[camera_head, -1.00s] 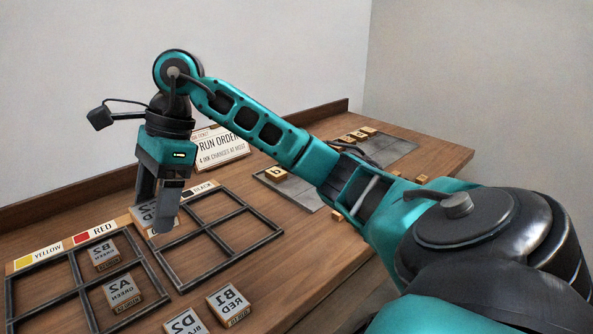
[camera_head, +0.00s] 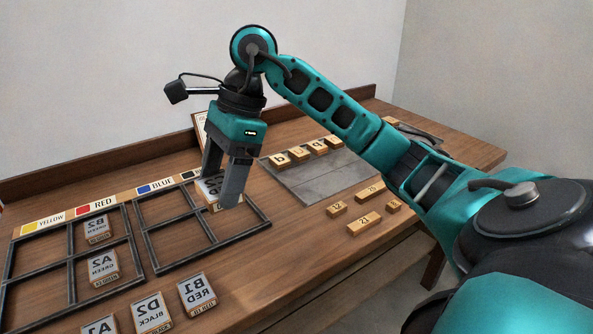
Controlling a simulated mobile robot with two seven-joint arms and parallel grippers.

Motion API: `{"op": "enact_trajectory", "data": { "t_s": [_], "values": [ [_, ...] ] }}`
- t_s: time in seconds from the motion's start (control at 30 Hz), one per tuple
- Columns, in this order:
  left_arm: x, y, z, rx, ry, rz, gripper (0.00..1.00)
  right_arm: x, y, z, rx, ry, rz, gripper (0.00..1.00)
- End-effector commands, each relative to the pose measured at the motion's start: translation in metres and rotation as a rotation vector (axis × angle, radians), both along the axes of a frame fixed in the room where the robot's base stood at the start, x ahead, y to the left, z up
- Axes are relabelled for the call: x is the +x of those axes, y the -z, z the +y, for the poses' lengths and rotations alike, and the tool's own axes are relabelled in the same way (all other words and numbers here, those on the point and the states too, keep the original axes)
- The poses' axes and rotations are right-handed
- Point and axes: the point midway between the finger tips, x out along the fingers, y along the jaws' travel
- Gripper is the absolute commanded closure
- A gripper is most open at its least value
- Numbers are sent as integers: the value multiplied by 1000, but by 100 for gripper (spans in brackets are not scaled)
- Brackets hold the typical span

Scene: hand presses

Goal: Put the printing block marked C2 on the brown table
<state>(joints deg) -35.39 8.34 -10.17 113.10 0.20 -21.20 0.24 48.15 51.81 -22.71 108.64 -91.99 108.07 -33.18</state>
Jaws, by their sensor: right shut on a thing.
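My right gripper (camera_head: 222,190) points down over the right black frame. It is shut on a grey-topped wooden printing block (camera_head: 213,191). The fingers cover much of this block and its marking is too hidden to read for certain. The block appears held near the frame's upper right part; I cannot tell whether it touches anything. The brown table (camera_head: 290,235) is the wooden bench under everything. My left gripper does not show.
Blocks B2 (camera_head: 97,227) and A2 (camera_head: 103,266) lie in the left frame (camera_head: 70,254). Blocks B1 (camera_head: 197,292), D2 (camera_head: 151,314) and A1 (camera_head: 99,326) stand at the front. A grey plate (camera_head: 315,183) with letter blocks and small numbered pieces (camera_head: 365,220) lie right. Bare wood shows between.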

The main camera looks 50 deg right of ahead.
Motion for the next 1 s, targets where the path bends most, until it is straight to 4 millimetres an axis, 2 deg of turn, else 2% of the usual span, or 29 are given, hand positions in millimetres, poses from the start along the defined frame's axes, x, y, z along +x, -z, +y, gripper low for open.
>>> {"op": "enact_trajectory", "data": {
  "t_s": [0.13,0.23,0.43,0.7,0.8,1.0],
  "values": [
    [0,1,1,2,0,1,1,-1,1,0,0,0,0,59],
    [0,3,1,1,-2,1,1,-2,13,0,1,0,3,59],
    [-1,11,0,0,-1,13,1,-3,65,0,1,0,8,59],
    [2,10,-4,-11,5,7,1,-3,132,1,2,0,5,59],
    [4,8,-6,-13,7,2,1,-2,148,0,1,0,2,59],
    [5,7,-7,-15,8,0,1,-1,161,0,1,0,0,59]
  ]
}}
